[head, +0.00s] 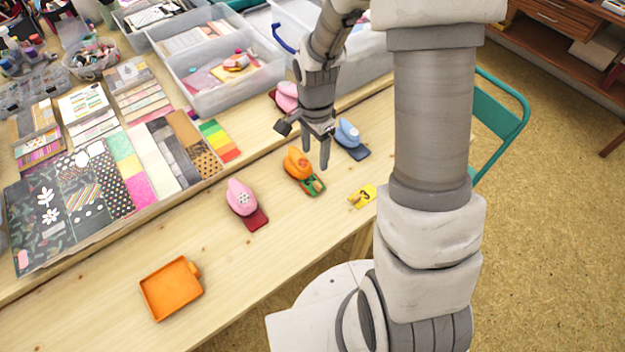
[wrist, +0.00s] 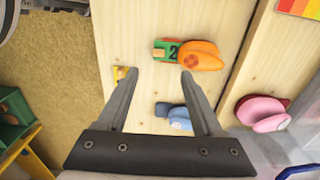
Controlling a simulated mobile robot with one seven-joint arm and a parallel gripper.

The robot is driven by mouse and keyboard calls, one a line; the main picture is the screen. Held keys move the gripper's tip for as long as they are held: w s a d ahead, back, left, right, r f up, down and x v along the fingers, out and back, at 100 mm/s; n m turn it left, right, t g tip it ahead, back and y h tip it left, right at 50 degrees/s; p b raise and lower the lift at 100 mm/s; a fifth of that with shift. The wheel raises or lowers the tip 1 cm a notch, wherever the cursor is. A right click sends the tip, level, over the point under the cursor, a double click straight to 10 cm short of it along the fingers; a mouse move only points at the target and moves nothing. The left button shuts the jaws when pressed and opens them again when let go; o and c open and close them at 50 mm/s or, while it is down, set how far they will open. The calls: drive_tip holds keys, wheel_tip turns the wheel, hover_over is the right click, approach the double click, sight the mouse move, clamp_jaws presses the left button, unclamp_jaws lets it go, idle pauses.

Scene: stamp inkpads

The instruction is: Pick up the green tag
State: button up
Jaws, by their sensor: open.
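The green tag (head: 317,187) lies on the table against the orange stamp-like piece (head: 298,163). In the wrist view the green tag (wrist: 172,44) shows a dark "2" and a wooden-coloured end, with the orange piece (wrist: 202,57) beside it. Whether the two only touch or overlap, I cannot tell. My gripper (head: 315,158) points down above the table, behind and a little right of the orange piece in the head view. Its two fingers are apart and empty. In the wrist view the tag lies just beyond the gap between the fingertips (wrist: 158,73).
A yellow tag (head: 362,196) lies to the right, near the table edge. A blue piece (head: 347,134) and a pink one (head: 241,198) on a red base stand nearby. An orange tray (head: 171,289) is at front left. Bare table lies between tray and pieces.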

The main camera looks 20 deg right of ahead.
hover_over(317, 184)
drive_tip(key=f, duration=0.5)
drive_tip(key=f+b, duration=0.1)
drive_tip(key=f, duration=0.1)
drive_tip(key=shift+a+f, duration=0.3)
drive_tip(key=shift+f, duration=0.1)
drive_tip(key=shift+d+f, duration=0.2)
drive_tip(key=shift+f, duration=1.1)
drive_tip(key=shift+d+f, duration=0.15)
drive_tip(key=shift+f, duration=1.15)
clamp_jaws()
drive_tip(key=shift+r+b, duration=0.15)
drive_tip(key=shift+b, duration=0.15)
